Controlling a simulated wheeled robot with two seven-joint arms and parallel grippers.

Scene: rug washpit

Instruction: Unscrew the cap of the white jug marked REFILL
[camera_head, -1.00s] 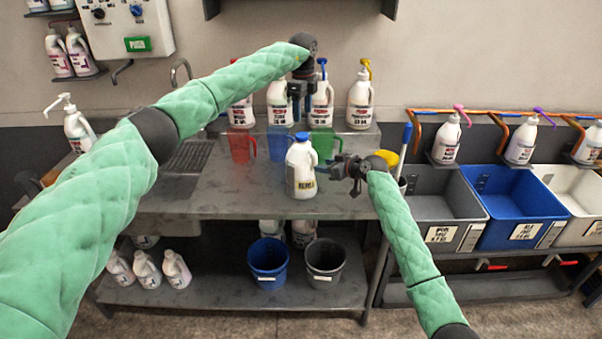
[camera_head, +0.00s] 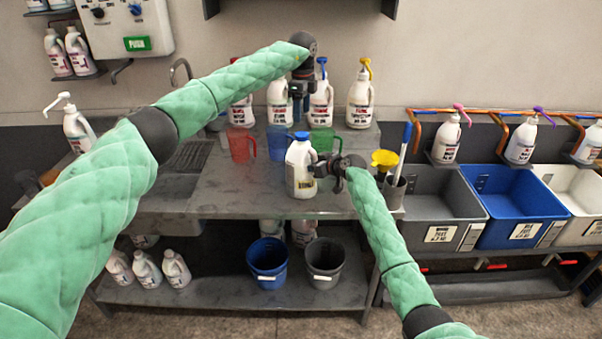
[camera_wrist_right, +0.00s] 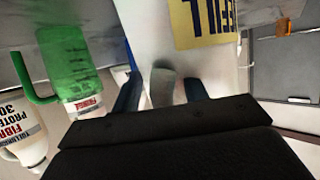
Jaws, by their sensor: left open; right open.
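The white jug (camera_head: 300,178) with a blue cap (camera_head: 302,136) stands upright on the metal table. Its yellow label shows partly, upside down, in the right wrist view (camera_wrist_right: 203,22). My left gripper (camera_head: 298,110) points down above the cap, open and apart from it. My right gripper (camera_head: 322,168) is open at the jug's right side. In the right wrist view its two dark fingers (camera_wrist_right: 162,92) stand either side of a pale rounded part, seemingly the jug's handle (camera_wrist_right: 162,82). Contact there cannot be told.
Red (camera_head: 240,144), blue (camera_head: 277,145) and green (camera_head: 327,140) pitchers stand behind the jug. Pump bottles (camera_head: 360,103) line the shelf behind. A yellow funnel (camera_head: 384,158) and a grey holder (camera_head: 393,190) stand at right. The table left of the jug is clear.

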